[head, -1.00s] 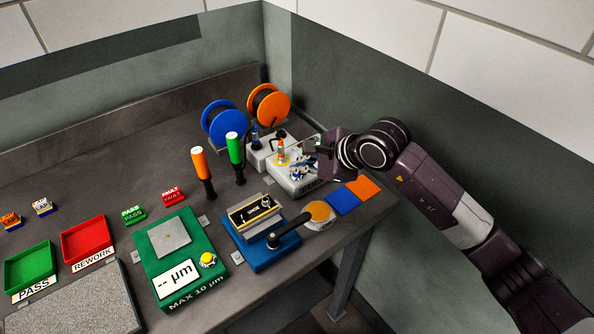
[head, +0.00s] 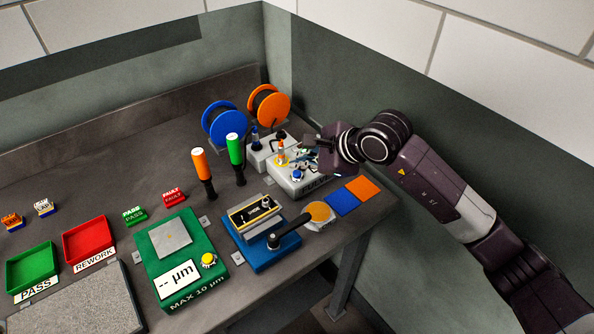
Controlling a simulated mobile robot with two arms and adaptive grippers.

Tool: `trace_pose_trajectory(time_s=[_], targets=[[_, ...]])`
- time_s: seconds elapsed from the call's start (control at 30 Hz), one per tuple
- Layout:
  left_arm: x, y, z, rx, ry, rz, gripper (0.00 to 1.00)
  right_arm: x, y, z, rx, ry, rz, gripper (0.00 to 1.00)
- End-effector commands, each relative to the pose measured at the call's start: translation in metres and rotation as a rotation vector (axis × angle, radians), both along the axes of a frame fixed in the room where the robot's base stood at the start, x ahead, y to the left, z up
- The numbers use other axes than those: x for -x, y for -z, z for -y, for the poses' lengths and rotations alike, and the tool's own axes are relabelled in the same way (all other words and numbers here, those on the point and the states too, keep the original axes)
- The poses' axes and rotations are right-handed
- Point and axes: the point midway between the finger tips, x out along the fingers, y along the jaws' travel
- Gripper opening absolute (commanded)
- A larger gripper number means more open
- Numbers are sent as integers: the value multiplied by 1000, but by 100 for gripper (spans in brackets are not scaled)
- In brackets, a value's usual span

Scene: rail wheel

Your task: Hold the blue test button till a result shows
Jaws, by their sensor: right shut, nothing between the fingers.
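The blue test button (head: 298,174) sits on the front part of a light grey test box (head: 291,188) at the right of the bench. A small orange-topped part (head: 281,152) stands on the box behind the button. My right gripper (head: 308,157) is over the back right of the box, behind and above the blue button. Its fingers are shut with nothing seen between them, and it looks apart from the button. The box's display, if it has one, is too small to read. My left gripper is not in view.
Blue (head: 224,123) and orange (head: 269,104) spools stand behind the box. Orange (head: 201,166) and green (head: 234,150) handled tools stand upright to its left. A blue fixture with a black lever (head: 289,232) is in front. Blue (head: 342,202) and orange (head: 363,188) squares lie right.

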Motion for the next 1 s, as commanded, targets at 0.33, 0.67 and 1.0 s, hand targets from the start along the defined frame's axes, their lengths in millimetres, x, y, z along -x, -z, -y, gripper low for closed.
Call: trace_pose_trajectory(time_s=[0.33, 0.67, 1.0], targets=[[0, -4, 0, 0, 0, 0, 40, -1, -9, 0, -1, 0, 2, 0], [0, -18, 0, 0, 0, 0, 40, -1, -42, 0, 0, 0, 4, 0], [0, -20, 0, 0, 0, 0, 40, 0, -50, 0, 0, 1, 1, 0]])
